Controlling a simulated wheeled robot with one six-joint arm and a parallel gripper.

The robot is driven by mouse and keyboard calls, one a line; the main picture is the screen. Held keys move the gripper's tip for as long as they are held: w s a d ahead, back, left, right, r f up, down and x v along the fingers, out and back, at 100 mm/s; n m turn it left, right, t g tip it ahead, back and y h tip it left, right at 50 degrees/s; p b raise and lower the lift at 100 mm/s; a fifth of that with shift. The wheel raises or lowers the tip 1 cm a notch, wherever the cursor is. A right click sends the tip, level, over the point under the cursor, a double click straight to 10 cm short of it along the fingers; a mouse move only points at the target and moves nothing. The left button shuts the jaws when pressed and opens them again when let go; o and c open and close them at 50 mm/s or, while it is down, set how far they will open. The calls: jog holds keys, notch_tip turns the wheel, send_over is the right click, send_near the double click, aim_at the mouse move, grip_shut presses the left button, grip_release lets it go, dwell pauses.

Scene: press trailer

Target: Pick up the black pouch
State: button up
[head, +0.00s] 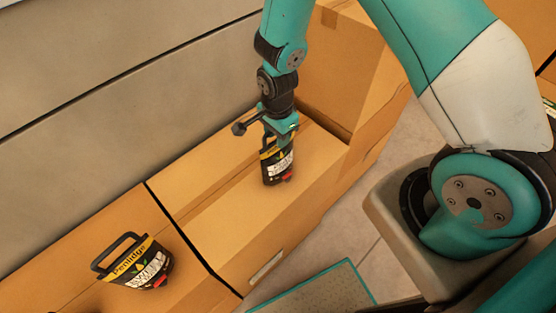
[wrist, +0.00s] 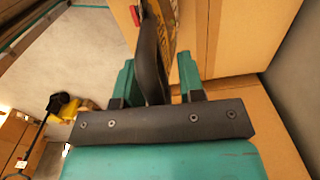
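In the wrist view, the pouch's dark handle (wrist: 151,65) rises between the two teal fingers of my gripper (wrist: 157,72). The fingers stand apart with a gap beside the handle, so it looks open around the handle. A second, similar black pouch (head: 147,275) leans back on the box at lower left.
The pouches are on a row of cardboard boxes (head: 235,235) along a grey panelled wall (head: 110,85). A taller box (head: 345,60) stands behind my gripper. Tiled floor (head: 385,270) lies to the right. A yellow and black item (wrist: 68,105) shows far off in the wrist view.

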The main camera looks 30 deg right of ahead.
jog(key=shift+c, duration=0.2)
grip_shut()
jog(key=shift+w+r, duration=0.1)
dwell(1.1)
